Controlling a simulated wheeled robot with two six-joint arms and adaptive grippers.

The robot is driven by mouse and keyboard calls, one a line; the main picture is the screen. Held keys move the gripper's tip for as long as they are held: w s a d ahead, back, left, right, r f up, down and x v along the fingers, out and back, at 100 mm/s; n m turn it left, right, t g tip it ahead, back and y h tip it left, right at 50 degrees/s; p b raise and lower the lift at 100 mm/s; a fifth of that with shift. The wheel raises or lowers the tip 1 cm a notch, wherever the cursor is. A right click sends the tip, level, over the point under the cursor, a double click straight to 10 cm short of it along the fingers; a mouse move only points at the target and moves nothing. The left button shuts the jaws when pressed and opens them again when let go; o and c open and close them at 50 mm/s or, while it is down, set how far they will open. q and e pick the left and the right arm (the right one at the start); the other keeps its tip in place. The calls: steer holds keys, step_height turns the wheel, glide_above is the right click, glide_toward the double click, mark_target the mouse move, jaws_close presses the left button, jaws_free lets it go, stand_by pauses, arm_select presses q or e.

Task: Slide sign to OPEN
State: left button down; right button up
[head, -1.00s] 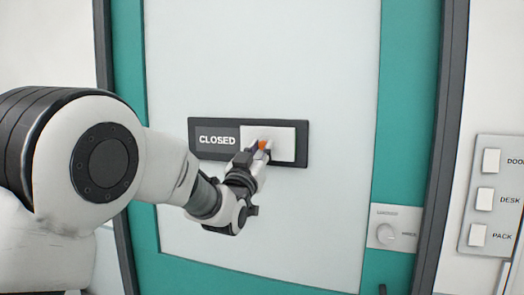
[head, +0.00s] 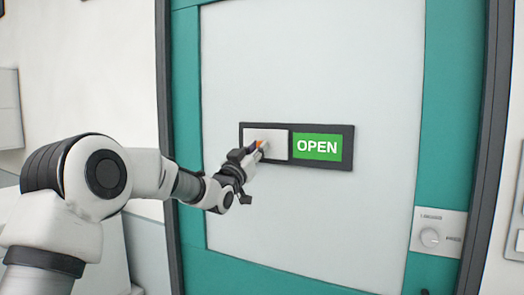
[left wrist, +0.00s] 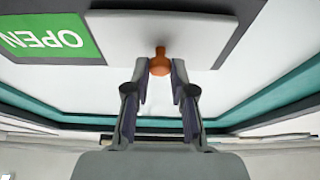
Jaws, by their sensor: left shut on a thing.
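The sign (head: 348,160) is a dark-framed plate on the pale door panel. Its white slider cover (head: 278,136) sits at the left end of the frame. The green OPEN field (head: 317,147) shows at the right, and no CLOSED text is visible. My left gripper (head: 257,150) is at the cover, shut on its small orange knob (left wrist: 160,65). In the left wrist view, the gripper's fingers (left wrist: 160,82) stand on both sides of the knob, and the OPEN field appears upside down at upper left. My right gripper is not in view.
The door has a teal frame (head: 448,110) with dark edges. The door panel around the sign is clear.

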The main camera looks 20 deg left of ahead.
arm_select(q)
steer(key=shift+a+r, duration=0.1)
steer(key=shift+r, duration=0.2)
steer(key=c, duration=1)
jaws_free()
steer(key=shift+s+a+f, duration=0.2)
steer(key=shift+s+f, duration=0.15)
steer(key=shift+f, duration=0.05)
steer(key=v, duration=1.1)
steer(key=shift+f, duration=0.1)
steer(key=shift+a, duration=0.1)
